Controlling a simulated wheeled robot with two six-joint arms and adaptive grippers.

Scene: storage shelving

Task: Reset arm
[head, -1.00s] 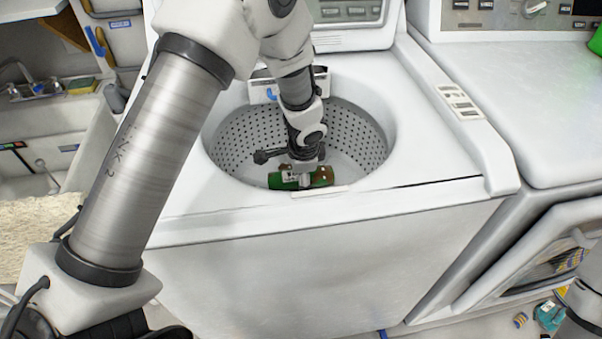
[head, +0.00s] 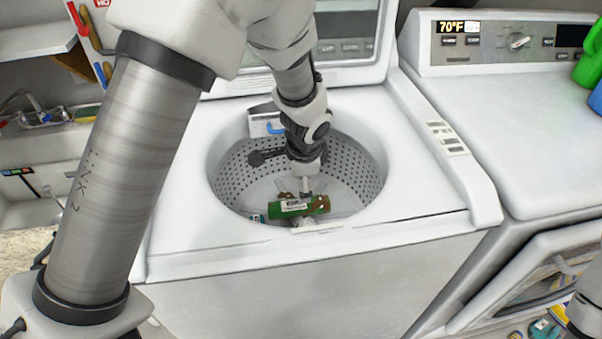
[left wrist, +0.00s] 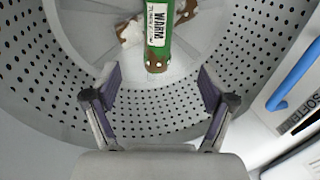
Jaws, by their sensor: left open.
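A green cylindrical object with a white "WARM" label (head: 299,206) lies in the perforated drum of the open washer (head: 235,180). It also shows at the top of the left wrist view (left wrist: 158,35). My left gripper (head: 305,186) reaches down into the drum, close above the green object. In the left wrist view its two fingers (left wrist: 157,82) are spread wide with nothing between them, and the green object lies beyond the fingertips. Its fingers are hard to make out in the head view. My right gripper is out of view.
A second white machine (head: 500,110) stands to the right, with a partly open front door (head: 540,270). Green and blue bottles are at the far right. A "SOFTENER" dispenser with a blue handle (left wrist: 292,75) sits at the drum's edge. Brown and white items lie by the green object.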

